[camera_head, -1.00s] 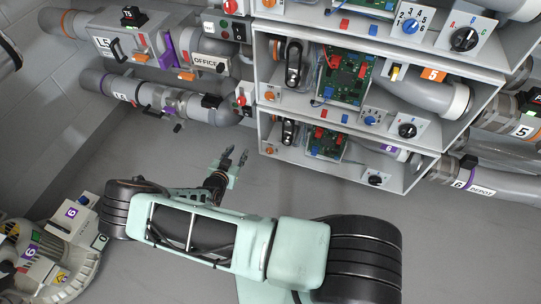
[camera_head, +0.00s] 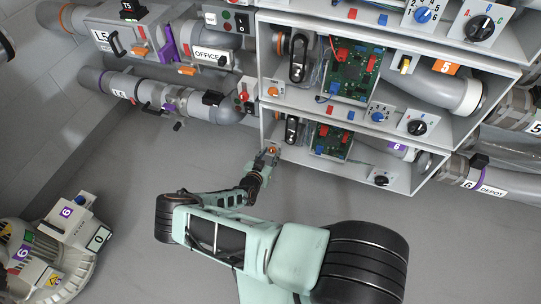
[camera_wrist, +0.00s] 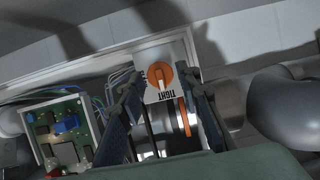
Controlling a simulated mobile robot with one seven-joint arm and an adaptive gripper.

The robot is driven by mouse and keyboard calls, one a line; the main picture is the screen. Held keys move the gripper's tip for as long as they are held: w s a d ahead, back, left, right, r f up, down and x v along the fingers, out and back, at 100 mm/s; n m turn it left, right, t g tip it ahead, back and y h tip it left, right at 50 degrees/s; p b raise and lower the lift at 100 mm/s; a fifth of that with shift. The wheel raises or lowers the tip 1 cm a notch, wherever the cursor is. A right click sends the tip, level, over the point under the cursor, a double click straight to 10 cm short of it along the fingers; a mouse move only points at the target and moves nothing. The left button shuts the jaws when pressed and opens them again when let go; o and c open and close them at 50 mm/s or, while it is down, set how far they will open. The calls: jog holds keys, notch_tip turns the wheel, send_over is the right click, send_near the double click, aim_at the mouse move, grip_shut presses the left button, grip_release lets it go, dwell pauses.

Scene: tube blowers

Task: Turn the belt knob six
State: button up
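The belt knob (camera_head: 272,149) is a small orange knob on a white plate at the left end of the bottom shelf box. In the wrist view the orange knob (camera_wrist: 160,75) has a pale ridge running roughly up and down. The word "TIGHT" shows upside down below it; another word at the left is mostly hidden by a finger. My gripper (camera_head: 265,157) is right at the knob in the head view. In the wrist view my gripper (camera_wrist: 162,84) is open, one finger on each side of the knob; I cannot tell whether they touch it.
A green circuit board (camera_head: 332,139) and a black belt loop (camera_head: 291,129) sit in the same box. A purple "6" label (camera_head: 398,147) is at its right. A similar box with an orange knob (camera_head: 273,91) is above. Pipes (camera_head: 150,92) run at the left.

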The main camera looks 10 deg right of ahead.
jog(key=shift+w+d+f, duration=0.2)
jog(key=shift+w+d, duration=0.05)
jog(key=shift+w, duration=0.15)
jog(key=shift+c, duration=0.2)
grip_shut()
